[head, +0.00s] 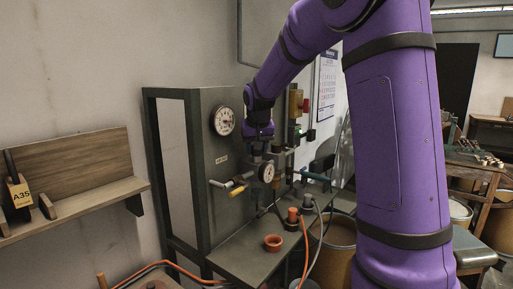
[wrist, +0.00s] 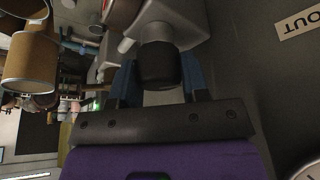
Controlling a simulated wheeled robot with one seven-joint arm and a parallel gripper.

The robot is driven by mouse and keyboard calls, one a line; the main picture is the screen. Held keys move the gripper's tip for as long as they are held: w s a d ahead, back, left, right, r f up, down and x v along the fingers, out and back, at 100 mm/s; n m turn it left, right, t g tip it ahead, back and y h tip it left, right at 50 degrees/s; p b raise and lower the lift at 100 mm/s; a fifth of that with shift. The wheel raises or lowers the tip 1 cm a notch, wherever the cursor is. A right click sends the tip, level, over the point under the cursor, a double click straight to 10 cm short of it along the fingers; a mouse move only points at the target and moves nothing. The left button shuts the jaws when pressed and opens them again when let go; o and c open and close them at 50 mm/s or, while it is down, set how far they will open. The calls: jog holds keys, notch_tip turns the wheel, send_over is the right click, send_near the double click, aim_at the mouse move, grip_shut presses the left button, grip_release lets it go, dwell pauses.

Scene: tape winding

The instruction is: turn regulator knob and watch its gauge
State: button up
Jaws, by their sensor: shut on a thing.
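My gripper (head: 262,150) is at the regulator on the dark panel. In the wrist view its two blue-grey fingers (wrist: 158,72) stand on either side of the black regulator knob (wrist: 160,64) and are shut on it. The knob sits on the pale grey regulator body (wrist: 168,18). In the head view a small round gauge (head: 266,172) is just below my gripper, facing out. Its needle is too small to read. In the head view my gripper hides the knob.
A larger gauge (head: 224,121) is on the cabinet (head: 203,155). A yellow-handled valve (head: 238,190) sticks out at left. A metal bench (head: 240,255) below holds an orange cup (head: 273,242). Hoses and drums (head: 335,240) crowd the right. A wooden shelf (head: 80,165) is at far left.

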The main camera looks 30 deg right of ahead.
jog(key=shift+d, duration=0.1)
jog(key=o, duration=0.9)
jog(key=shift+r, duration=0.1)
jog(key=v, duration=1)
jog(key=shift+s+r, duration=0.2)
jog(key=shift+r, duration=0.1)
